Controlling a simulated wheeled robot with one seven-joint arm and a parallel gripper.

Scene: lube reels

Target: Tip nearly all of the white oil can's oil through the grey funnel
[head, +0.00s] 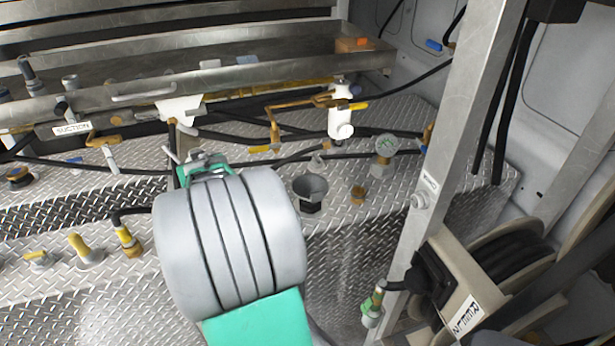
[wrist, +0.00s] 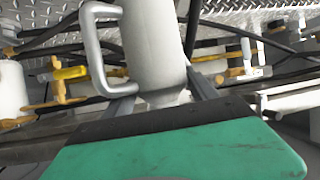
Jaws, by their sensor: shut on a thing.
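The white oil can (wrist: 150,45) shows in the wrist view, cut off by the top edge, with its loop handle on the left side. My gripper (wrist: 160,95) is shut on the can, with one finger on each side of it near its narrow end. In the head view my wrist hides most or all of the can, so its tilt and any oil flow cannot be told. The grey funnel (head: 311,187) stands upright, mouth up, on the metal deck, just right of my wrist. My gripper (head: 190,162) is to the left of and beyond the funnel.
Black hoses cross behind. A steel post (head: 455,130) and hose reel (head: 510,262) are at right. A metal tray (head: 230,75) spans the back.

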